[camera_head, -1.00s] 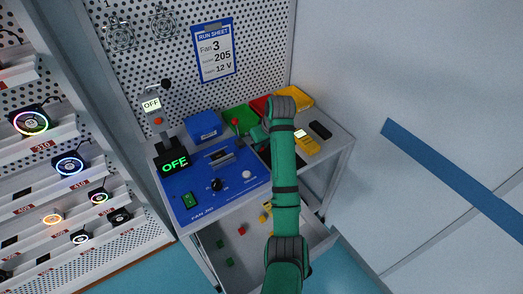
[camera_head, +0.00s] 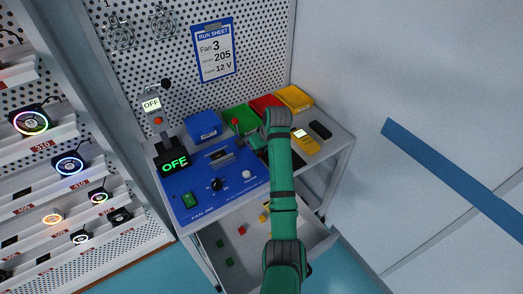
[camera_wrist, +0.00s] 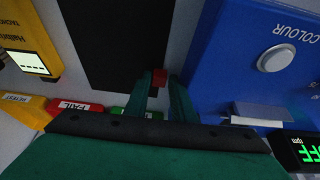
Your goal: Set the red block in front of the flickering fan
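In the wrist view my gripper (camera_wrist: 158,84) has its fingertips closed around a small red block (camera_wrist: 159,76), over a black mat (camera_wrist: 108,35). In the head view my gripper (camera_head: 256,143) is at the right of the blue fan jig, and the block in it cannot be made out. Lit fans stand on the left shelves: a multicoloured ring (camera_head: 30,122), a bluish ring (camera_head: 69,165), an orange ring (camera_head: 52,218), a pinkish ring (camera_head: 99,196) and a white ring (camera_head: 81,237). Another fan (camera_head: 120,216) looks dark. These frames do not show which fan flickers.
Blue (camera_head: 203,125), green, red and yellow bins line the back. A yellow meter (camera_head: 305,143) stands right. The open drawer (camera_head: 212,250) below holds small coloured pieces, one red (camera_head: 242,231).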

